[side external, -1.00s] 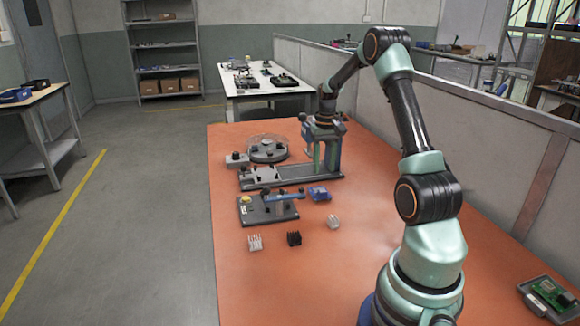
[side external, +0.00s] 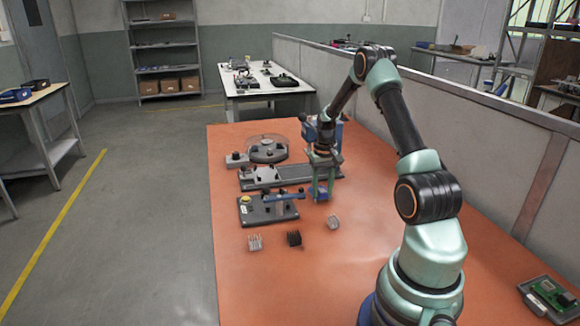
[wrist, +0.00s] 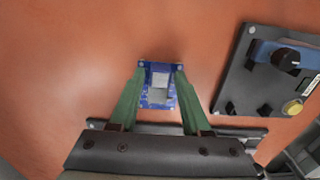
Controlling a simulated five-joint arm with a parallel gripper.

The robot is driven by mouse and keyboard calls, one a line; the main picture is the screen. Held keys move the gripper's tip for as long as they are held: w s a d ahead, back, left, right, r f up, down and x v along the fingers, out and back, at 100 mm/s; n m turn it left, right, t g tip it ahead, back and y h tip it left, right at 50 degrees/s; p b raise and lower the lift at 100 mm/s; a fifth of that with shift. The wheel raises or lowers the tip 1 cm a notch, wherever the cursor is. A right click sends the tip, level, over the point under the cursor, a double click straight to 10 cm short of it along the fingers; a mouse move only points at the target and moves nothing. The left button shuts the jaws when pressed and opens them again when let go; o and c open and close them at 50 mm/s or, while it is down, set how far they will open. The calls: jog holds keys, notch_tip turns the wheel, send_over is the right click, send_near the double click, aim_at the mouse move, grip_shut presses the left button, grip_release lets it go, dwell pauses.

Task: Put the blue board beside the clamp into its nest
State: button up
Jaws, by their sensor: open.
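The blue board (wrist: 159,85) lies on the orange table between my gripper's two green fingers in the wrist view. In the side view it (side external: 321,196) is mostly hidden behind my gripper (side external: 322,196). My gripper (wrist: 161,76) is open, with one finger on each side of the board; whether the fingers touch it I cannot tell. The clamp (side external: 283,192) has a blue bar and stands on a dark base plate (side external: 268,214) just left of the board. It also shows at the right of the wrist view (wrist: 285,56). I cannot make out the nest for sure.
Behind the clamp is a long grey rail fixture (side external: 265,178), with a round clear-lidded tray (side external: 267,149) beyond it. Small heat sinks, grey (side external: 255,242), black (side external: 294,238) and pale (side external: 333,222), lie in front. A tray with a green board (side external: 550,295) sits at the right.

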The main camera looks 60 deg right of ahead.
aim_at(322, 190)
grip_shut()
jog(key=shift+r, duration=3)
jog(key=w+a+r, duration=0.4)
jog(key=w+a, duration=0.5)
jog(key=a, duration=0.2)
jog(key=shift+w+a+f, duration=0.15)
jog(key=shift+f, duration=1.6)
jog(key=shift+w+a+f, duration=0.15)
jog(key=shift+f, duration=1.55)
